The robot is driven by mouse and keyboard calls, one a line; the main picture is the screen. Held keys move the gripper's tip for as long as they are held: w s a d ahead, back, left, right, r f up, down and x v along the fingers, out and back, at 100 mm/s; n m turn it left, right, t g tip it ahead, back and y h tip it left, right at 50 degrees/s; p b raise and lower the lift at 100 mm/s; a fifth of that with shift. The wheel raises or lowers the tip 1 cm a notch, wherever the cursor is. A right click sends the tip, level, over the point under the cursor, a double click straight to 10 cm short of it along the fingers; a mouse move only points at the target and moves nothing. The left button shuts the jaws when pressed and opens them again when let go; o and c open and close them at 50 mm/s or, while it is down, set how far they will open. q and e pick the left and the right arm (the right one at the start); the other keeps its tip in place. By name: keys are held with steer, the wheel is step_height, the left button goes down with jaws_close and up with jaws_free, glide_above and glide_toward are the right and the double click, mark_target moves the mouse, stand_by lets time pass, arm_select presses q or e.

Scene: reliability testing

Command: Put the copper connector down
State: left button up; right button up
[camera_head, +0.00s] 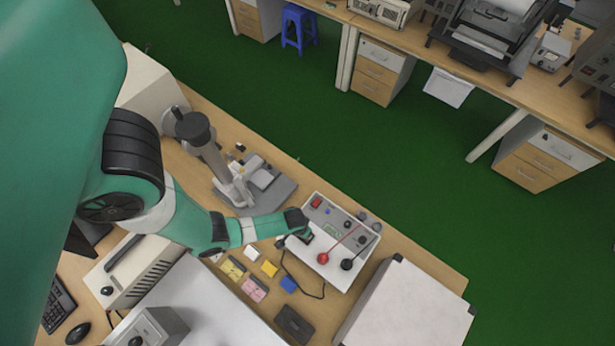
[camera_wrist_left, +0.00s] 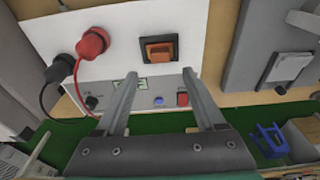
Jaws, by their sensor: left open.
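The copper connector (camera_wrist_left: 159,50) shows in the left wrist view as an orange-brown block in a dark frame on the white top of a test box (camera_wrist_left: 125,30). The same test box (camera_head: 322,278) is on the wooden bench in the head view, where my gripper hides the connector. My left gripper (camera_head: 302,235) is over the box's left side. In the left wrist view its two fingers (camera_wrist_left: 160,74) are open and apart, with nothing between them; the connector lies just beyond their tips. My right gripper is in neither view.
A red plug (camera_head: 323,258) and a black plug (camera_head: 347,264) with cables stand on the test box. A microscope (camera_head: 205,140) is behind it to the left. A white box (camera_head: 405,310) is at the right.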

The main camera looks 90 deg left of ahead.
arm_select(q)
steer(key=shift+r, duration=0.25)
steer(key=w+a+r+m+t+y, duration=0.2)
steer(key=w+r+t, duration=0.7)
steer(key=w+r, duration=1.8)
steer(key=w+d+r+m+t+h, duration=0.15)
steer(key=w+r, duration=0.25)
steer(key=r, duration=0.4)
steer(key=w+d+r+m+t, duration=0.1)
steer(key=w+r+t, duration=0.3)
steer(key=r, duration=0.5)
steer(key=s+d+r+m+t+h, duration=0.1)
steer(key=d+r+m+t, duration=0.15)
steer(key=r, duration=1.15)
steer(key=s+d+r+m+t, duration=0.1)
steer(key=d+r+t, duration=0.25)
steer(key=r, duration=1.05)
steer(key=s+d+r+m+t+h, duration=0.1)
steer(key=s+r+t, duration=0.2)
steer(key=s+r, duration=0.3)
steer(key=s+d+r+m+t+h, duration=0.1)
steer(key=s+d+r+t+h, duration=0.1)
steer(key=s+r, duration=0.5)
step_height(320, 180, up, 4)
steer(key=shift+d+r+t, duration=0.2)
steer(key=shift+d+t, duration=0.1)
steer(key=shift+t, duration=0.15)
